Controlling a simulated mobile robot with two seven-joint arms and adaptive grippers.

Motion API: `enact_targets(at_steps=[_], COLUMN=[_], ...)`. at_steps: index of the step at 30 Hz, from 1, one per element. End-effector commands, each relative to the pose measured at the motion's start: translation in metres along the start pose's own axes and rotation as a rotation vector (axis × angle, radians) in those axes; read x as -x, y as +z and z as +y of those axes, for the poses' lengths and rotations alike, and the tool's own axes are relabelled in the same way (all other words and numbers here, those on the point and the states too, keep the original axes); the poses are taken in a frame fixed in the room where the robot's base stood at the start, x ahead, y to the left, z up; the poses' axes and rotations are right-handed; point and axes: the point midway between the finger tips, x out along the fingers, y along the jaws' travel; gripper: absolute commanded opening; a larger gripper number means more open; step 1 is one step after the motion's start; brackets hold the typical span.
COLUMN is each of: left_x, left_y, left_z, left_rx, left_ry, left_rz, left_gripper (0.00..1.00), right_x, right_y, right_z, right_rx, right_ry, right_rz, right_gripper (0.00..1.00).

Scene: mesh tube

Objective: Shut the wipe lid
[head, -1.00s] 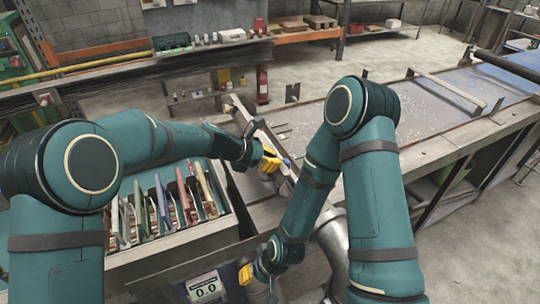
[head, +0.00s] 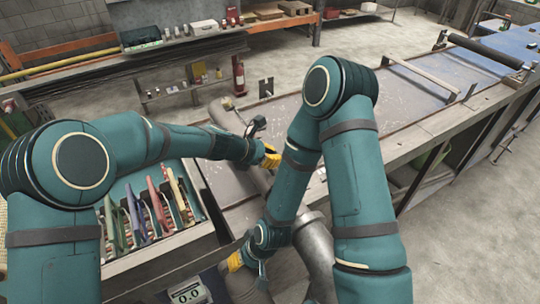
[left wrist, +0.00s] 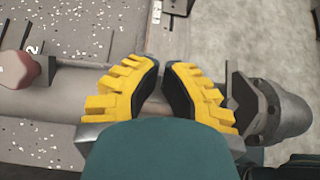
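I cannot clearly pick out a wipe lid. A grey pipe (head: 312,245) runs diagonally between my arms, and its far end (head: 224,112) shows past my left wrist. My left gripper (head: 272,156) has yellow ribbed fingers and is over the pipe. In the left wrist view its fingertips (left wrist: 163,64) nearly meet, with a thin gap and nothing seen held. A dark angular bracket (left wrist: 246,98) and a rounded grey fitting (left wrist: 285,110) lie just right of the fingers. My right gripper (head: 236,262) is low beside the pipe; its fingers are partly hidden.
A red knob (left wrist: 18,70) stands at the left of the left wrist view, beside a printed 2. A bin of coloured upright pieces (head: 190,240) is under my left arm. A display reading 0.0 (head: 188,295) is at the bottom. The long bench (head: 405,110) is mostly clear.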

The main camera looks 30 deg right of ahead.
Motion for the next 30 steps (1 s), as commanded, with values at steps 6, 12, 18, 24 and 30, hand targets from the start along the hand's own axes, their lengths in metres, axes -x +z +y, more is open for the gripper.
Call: enact_targets(at_steps=[6, 12, 18, 24, 30], left_x=[-0.007, -0.013, -0.019, -0.026, -0.035], left_y=[-0.003, -0.005, -0.005, -0.008, -0.009], left_z=[0.004, 0.007, 0.008, 0.010, 0.008], left_rx=[-0.007, -0.006, -0.006, 0.004, -0.002], left_ry=[0.001, 0.002, 0.001, 0.000, -0.001], left_rz=[0.039, 0.156, 0.279, 0.277, 0.297], left_gripper=[0.00, 0.00, 0.00, 0.00, 0.00], right_x=[0.001, 0.002, 0.003, 0.004, 0.006], right_y=[0.000, -0.001, -0.001, -0.001, -0.001], right_z=[-0.001, -0.001, -0.002, -0.002, -0.003], right_rx=[0.001, 0.001, 0.001, 0.001, 0.002], right_ry=[0.000, 0.000, 0.000, 0.000, -0.001], right_rz=[0.000, 0.000, 0.000, 0.000, -0.001], right_gripper=[0.47, 0.47, 0.47, 0.47, 0.47])
